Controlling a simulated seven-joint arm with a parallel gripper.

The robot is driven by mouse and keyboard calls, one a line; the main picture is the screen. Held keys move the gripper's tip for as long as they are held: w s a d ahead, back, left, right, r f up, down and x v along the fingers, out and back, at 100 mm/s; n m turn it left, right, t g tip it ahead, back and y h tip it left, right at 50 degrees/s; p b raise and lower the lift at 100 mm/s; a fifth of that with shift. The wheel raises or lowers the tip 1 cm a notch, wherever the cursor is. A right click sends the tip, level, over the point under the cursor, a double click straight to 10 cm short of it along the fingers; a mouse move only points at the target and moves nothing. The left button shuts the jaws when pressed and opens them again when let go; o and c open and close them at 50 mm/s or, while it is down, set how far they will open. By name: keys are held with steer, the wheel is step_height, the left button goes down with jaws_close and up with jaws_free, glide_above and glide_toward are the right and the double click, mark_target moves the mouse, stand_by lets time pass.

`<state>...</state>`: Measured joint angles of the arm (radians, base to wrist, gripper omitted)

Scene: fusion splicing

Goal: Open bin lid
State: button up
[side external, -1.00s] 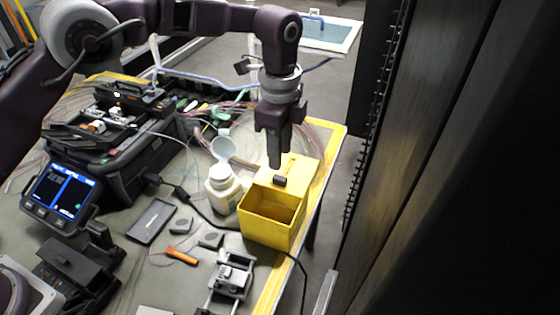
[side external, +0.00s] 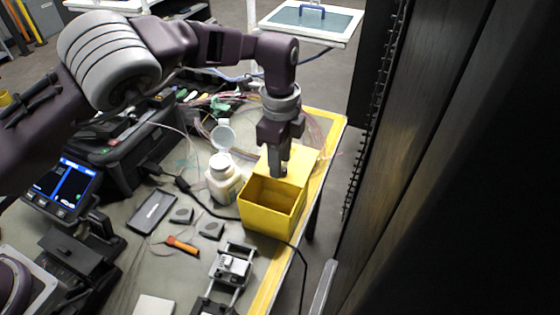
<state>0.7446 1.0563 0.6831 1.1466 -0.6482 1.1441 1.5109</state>
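The yellow bin (side external: 268,221) stands near the right edge of the workbench. Its front part is open at the top and looks empty inside. A flat yellow lid panel (side external: 302,164) lies over or behind its rear part. A small dark knob at the lid's front edge is now mostly hidden by my fingers. My gripper (side external: 280,169) points down over the lid, its fingertips at or very close to the knob. I cannot tell whether the fingers are closed on it.
A white bottle with its cap flipped up (side external: 222,180) stands just left of the bin. A metal fixture (side external: 231,268), an orange-handled tool (side external: 182,245) and a dark flat device (side external: 152,212) lie in front and left. A black cable runs past the bin. A dark rack (side external: 430,150) rises at right.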

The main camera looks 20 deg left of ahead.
steer(key=shift+f, duration=0.65)
jaws_close()
stand_by(0.9)
